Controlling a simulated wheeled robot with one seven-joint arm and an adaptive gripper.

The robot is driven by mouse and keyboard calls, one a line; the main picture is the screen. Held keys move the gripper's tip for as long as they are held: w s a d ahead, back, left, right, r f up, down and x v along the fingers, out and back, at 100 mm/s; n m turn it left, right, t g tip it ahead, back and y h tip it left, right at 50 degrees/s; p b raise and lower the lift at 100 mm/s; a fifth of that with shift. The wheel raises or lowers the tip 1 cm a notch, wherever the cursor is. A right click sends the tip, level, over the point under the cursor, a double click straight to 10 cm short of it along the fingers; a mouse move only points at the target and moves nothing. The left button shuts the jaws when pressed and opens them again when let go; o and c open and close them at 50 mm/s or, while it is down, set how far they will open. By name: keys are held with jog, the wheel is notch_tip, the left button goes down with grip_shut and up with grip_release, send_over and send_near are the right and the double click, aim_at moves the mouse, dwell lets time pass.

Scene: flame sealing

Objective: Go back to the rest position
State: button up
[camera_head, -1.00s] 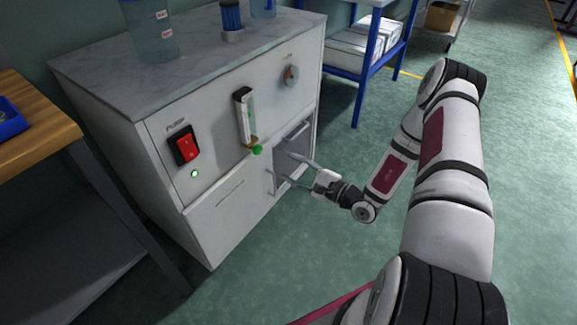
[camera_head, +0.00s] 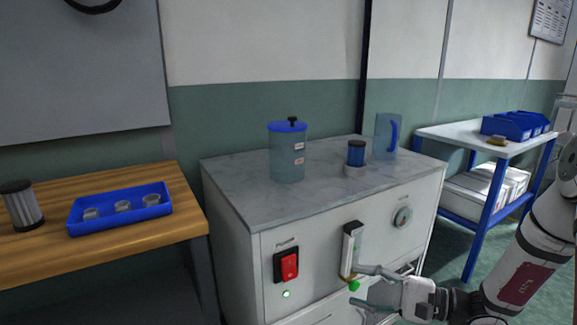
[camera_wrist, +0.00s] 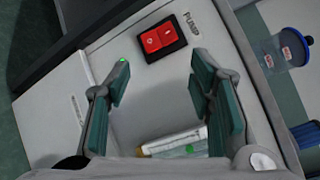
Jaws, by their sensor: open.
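My gripper (camera_head: 367,287) is in front of the white cabinet (camera_head: 240,255), at the lower right of the head view, near the flow meter. Its two fingers stand apart and hold nothing. In the wrist view my gripper (camera_wrist: 160,85) shows both fingers spread, with the red pump switch (camera_wrist: 162,38) beyond them. The red switch also shows in the head view (camera_head: 289,266), with a lit green lamp (camera_head: 286,294) below it. The flow meter (camera_head: 350,248) has a green knob (camera_head: 354,286), close to my fingers.
A wooden table (camera_head: 100,255) with a blue tray (camera_head: 120,222) is at left. A blue-framed cart (camera_head: 470,140) stands at right. Some floor shows at lower right.

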jog(key=s+a+r+n+g+h, duration=0.2)
jog(key=s+a+r+n+g, duration=0.15)
jog(key=s, duration=0.25)
jog(key=s+a+r+n+g+h, duration=0.2)
jog(key=s+r+g, duration=0.1)
jog(key=s+r, duration=0.3)
jog(key=s+a+r+n+g+h, duration=0.2)
jog(key=s+r+n+g, duration=0.15)
jog(key=s, duration=0.35)
jog(key=s+d+r+n+t+h, duration=0.1)
jog(key=s+d+t+h, duration=0.1)
jog(key=s+d+h, duration=0.45)
jog(key=s+d+r+n+t+h, duration=0.1)
jog(key=s+d+h, duration=0.2)
jog(key=s, duration=0.6)
notch_tip(320, 180, up, 28)
jog(key=t+p, duration=0.4)
jog(key=p, duration=2.2)
jog(key=shift+d+r+p, duration=0.25)
jog(key=shift+d+p, duration=0.05)
jog(key=shift+w, duration=0.1)
